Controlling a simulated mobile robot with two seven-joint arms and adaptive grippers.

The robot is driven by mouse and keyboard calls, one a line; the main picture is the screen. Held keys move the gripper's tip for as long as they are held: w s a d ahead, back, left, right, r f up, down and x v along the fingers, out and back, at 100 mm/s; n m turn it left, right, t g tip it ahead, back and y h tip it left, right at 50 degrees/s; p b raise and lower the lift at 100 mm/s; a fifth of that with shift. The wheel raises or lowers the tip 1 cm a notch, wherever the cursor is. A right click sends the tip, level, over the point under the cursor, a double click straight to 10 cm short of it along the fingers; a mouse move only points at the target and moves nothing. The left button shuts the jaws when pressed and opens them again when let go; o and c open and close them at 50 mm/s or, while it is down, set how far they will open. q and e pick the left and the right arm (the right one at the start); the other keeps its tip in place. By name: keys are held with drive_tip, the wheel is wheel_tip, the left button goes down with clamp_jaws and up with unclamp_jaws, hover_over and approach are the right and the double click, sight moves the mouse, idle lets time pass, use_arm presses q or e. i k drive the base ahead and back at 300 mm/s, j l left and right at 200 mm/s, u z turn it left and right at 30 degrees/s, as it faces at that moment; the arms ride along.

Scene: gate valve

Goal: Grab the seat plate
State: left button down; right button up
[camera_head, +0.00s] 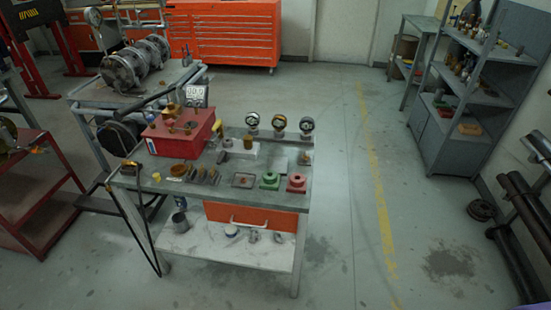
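A small flat grey square plate (244,181) lies near the front edge of the workbench (225,190); it looks most like the seat plate, but the view is too coarse to be sure. To its right sit a green block (270,180) and a red block (297,182), each with a round top. To its left several small dark metal parts (203,176) lie in a row. Neither of my grippers shows in the camera_head view.
A red box (180,135) with a brass part on top stands at the bench's left. Several gauges (280,123) stand along the back. A grey cart (130,85) is behind left, grey shelves (470,85) far right. Open floor lies right of the bench.

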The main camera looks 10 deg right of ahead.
sight(280, 164)
drive_tip(key=i+l+u, duration=0.1)
drive_tip(key=l, duration=0.25)
drive_tip(key=i+l, duration=0.15)
drive_tip(key=l, duration=0.2)
drive_tip(key=i+l+u, duration=0.15)
drive_tip(key=l, duration=0.2)
drive_tip(key=i+l+u, duration=0.1)
drive_tip(key=l, duration=0.25)
